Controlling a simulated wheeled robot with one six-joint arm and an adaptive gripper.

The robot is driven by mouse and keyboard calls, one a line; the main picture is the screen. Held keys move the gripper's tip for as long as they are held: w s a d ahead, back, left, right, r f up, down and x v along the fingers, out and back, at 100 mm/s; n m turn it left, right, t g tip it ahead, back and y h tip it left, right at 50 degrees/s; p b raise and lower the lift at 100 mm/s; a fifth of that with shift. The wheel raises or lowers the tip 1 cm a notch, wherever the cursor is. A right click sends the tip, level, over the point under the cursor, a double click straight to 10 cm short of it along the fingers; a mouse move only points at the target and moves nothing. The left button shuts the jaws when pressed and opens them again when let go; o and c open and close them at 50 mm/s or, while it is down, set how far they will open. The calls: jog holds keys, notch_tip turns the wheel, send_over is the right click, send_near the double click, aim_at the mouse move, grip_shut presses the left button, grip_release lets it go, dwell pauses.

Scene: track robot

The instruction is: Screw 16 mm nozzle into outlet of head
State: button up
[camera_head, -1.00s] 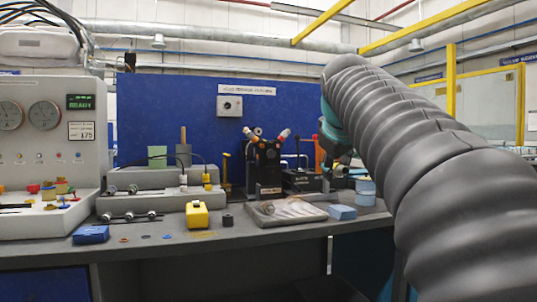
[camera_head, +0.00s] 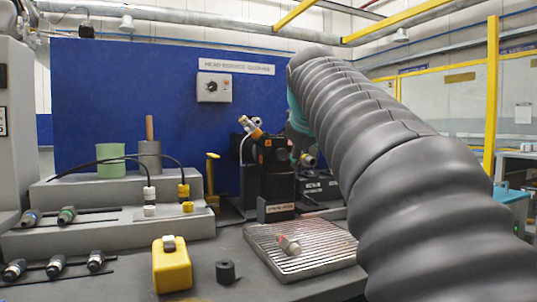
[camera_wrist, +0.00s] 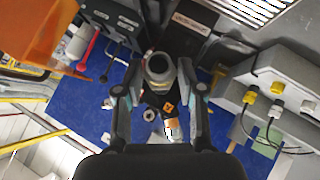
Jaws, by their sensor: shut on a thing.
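My gripper (camera_wrist: 160,80) shows in the wrist view with its two fingers closed around a grey, hollow cylindrical piece (camera_wrist: 159,66), which looks like the nozzle. Its dark round opening faces the camera. The black head (camera_head: 272,153) with an orange label stands on the bench in the body view. An orange-and-white fitting (camera_head: 249,126) sticks out at its upper left. In the wrist view the head (camera_wrist: 152,99) lies beyond the held piece; I cannot tell whether they touch. The outlet cannot be made out.
A ribbed tray (camera_head: 330,250) holds a loose grey-and-red nozzle (camera_head: 289,245). A stepped grey stand (camera_head: 110,190) with cables is at left. A blue panel (camera_head: 150,80) closes the back.

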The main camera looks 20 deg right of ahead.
jog(key=shift+w+d, duration=0.1)
jog(key=shift+w, duration=0.1)
jog(key=shift+s+r, duration=0.1)
jog(key=shift+s, duration=0.1)
jog(key=shift+w+p, duration=1.5)
jog(key=shift+w, duration=1.3)
jog(key=shift+p, duration=0.3)
jog(key=shift+w+a, duration=0.2)
jog(key=shift+w, duration=0.9)
jog(key=o, duration=1.3)
jog(key=shift+c, duration=0.2)
